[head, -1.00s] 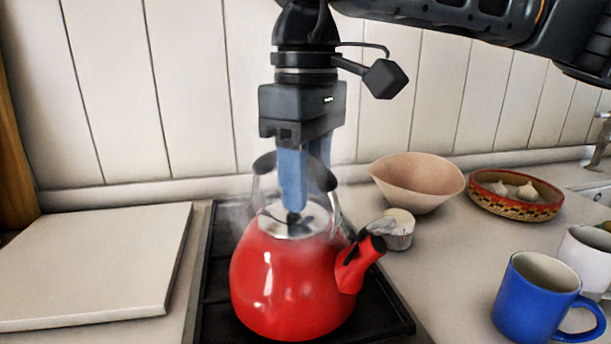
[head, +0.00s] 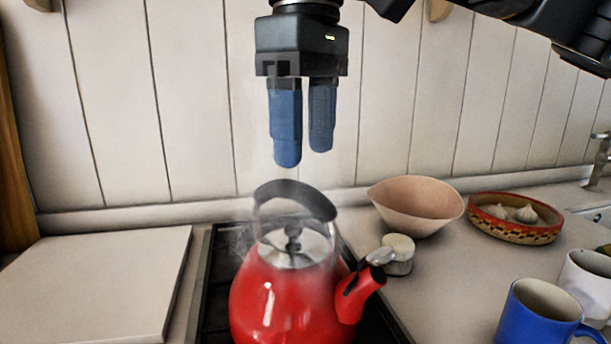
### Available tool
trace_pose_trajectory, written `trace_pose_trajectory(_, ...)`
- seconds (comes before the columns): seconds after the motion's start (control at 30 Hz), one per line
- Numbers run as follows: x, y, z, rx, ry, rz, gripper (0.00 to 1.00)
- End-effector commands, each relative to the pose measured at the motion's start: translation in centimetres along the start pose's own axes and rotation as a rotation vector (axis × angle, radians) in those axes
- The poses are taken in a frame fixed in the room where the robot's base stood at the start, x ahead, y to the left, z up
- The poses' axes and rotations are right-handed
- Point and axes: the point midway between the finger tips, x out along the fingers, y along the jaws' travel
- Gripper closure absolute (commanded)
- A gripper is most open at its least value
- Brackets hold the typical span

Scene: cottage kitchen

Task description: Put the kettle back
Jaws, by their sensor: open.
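The red kettle (head: 282,298) stands upright on the dark hob (head: 215,290), with steam around its lid. Its dark handle (head: 296,193) arches over the silver lid, and its spout points right. My gripper (head: 303,158) is open and empty, pointing down above the kettle. A clear gap separates the blue fingertips from the handle. The kettle's lower edge is cut off by the bottom of the picture.
A pale board (head: 95,280) lies left of the hob. To the right are a small lidded jar (head: 398,255), a pinkish bowl (head: 417,205), a patterned dish (head: 515,218) with garlic, a blue mug (head: 535,318) and a white mug (head: 588,275). The plank wall stands close behind.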

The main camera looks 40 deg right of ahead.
Motion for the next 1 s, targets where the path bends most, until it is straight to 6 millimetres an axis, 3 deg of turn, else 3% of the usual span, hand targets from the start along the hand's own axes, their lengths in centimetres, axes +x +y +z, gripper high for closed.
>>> trace_pose_trajectory(0.1,-1.9,0.0,0.0,0.0,0.001,0.0,0.42)
trace_pose_trajectory(0.3,-3.5,0.0,0.0,0.0,-0.001,0.0,0.42)
trace_pose_trajectory(1.0,-3.6,0.0,0.0,-0.001,-0.001,-0.001,0.42)
